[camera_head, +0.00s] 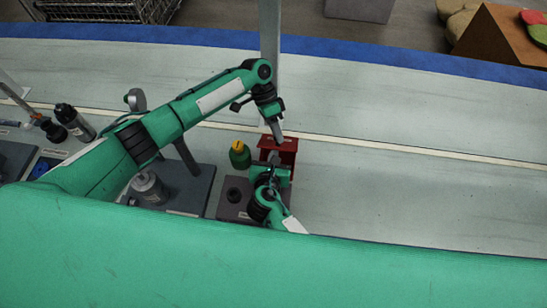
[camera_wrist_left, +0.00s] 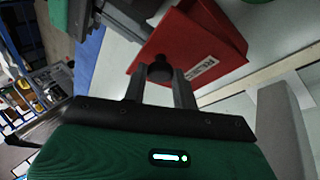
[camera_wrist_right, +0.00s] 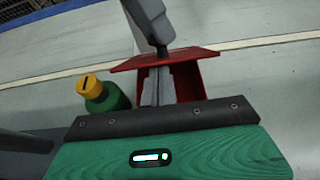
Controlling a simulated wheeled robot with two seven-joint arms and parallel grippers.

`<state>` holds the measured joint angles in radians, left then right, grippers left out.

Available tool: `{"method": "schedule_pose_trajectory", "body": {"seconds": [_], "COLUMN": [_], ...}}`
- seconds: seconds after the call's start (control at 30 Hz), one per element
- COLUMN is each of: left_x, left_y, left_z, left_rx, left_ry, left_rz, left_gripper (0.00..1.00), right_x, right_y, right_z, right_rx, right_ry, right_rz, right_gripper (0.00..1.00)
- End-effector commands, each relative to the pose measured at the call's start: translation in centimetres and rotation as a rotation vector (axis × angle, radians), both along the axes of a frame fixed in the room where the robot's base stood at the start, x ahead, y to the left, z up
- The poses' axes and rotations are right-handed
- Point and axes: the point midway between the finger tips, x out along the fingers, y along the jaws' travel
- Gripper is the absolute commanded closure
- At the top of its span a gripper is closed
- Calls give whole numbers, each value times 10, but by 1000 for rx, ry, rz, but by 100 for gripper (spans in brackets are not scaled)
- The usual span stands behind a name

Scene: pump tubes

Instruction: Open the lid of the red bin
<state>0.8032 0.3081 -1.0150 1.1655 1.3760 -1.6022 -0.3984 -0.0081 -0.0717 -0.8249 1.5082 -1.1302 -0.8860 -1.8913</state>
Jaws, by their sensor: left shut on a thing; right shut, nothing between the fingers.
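The red bin (camera_head: 288,158) stands on the pale table right of centre in the head view. Its flat red lid (camera_wrist_right: 190,54) overhangs the body in the right wrist view. A dark round knob (camera_wrist_left: 160,70) on the red part sits between the fingers of my left gripper (camera_wrist_left: 160,88), which is shut on it. My left gripper (camera_head: 276,137) reaches the bin from the far side. My right gripper (camera_wrist_right: 158,85) is shut and empty, with its fingertips just in front of the bin below the lid's edge. I cannot tell whether the lid is fully down.
A green bottle with a yellow cap (camera_head: 239,155) stands close left of the bin. A dark grey base (camera_head: 235,197) lies in front of it, and a metal stand with a grey base (camera_head: 190,190) is further left. The table to the right is clear.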

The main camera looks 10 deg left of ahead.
Motion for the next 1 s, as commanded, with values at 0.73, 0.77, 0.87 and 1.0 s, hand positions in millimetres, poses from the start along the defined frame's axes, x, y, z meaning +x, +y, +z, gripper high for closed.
{"method": "schedule_pose_trajectory", "body": {"seconds": [0.73, 0.77, 0.87, 1.0], "left_x": [-3, -1, 6, 20], "left_y": [1, 3, 9, 20], "left_z": [0, 3, 16, 42], "left_rx": [4, 4, 4, 3], "left_ry": [11, 10, 8, 6], "left_rz": [-5, -5, -3, -3], "left_gripper": [50, 50, 50, 50], "right_x": [6, 6, 5, 4], "right_y": [0, 0, 0, 0], "right_z": [9, 8, 7, 6], "right_rx": [5, 5, 5, 4], "right_ry": [-18, -17, -15, -13], "right_rz": [-1, -1, -1, -1], "right_gripper": [100, 100, 100, 100]}}
